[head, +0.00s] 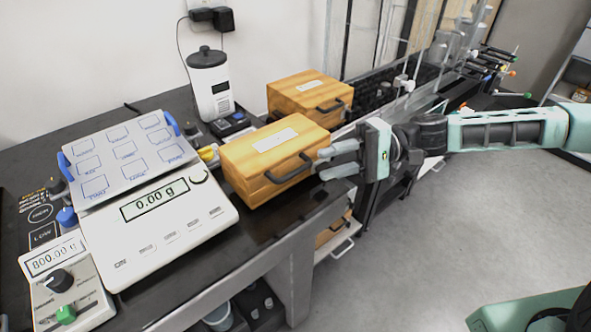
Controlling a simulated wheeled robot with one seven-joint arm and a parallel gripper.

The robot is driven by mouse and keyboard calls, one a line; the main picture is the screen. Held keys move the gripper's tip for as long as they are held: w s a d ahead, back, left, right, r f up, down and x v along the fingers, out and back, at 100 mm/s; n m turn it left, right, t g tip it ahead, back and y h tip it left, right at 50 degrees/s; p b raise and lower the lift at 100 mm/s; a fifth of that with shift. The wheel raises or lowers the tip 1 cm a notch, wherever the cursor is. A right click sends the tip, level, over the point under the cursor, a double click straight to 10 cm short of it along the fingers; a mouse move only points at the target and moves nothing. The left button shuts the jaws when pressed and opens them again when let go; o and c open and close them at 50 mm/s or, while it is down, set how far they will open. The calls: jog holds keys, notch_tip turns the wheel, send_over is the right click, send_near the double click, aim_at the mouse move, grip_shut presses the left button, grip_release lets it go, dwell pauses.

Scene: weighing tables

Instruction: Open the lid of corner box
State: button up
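A wooden box (262,163) with a white label and a dark front handle (289,172) sits near the front corner of the black table, its lid shut. A second wooden box (299,90), also shut, stands behind it with a dark handle (330,104). I cannot tell for certain which one is called the corner box; the nearer one is closest to the table corner. My gripper (321,165) reaches in from the right, its two grey fingers apart, just right of the nearer box's handle. Whether a fingertip touches the handle is not clear.
A large scale (160,225) reading 0.00 g stands left of the nearer box. A white canister (211,88) stands behind. A smaller meter (66,285) is at far left. Clear rods and panels (418,75) rise behind my arm. The floor at right is open.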

aim_at(303, 171)
jog(key=x, duration=0.7)
jog(key=shift+a, duration=0.25)
grip_shut()
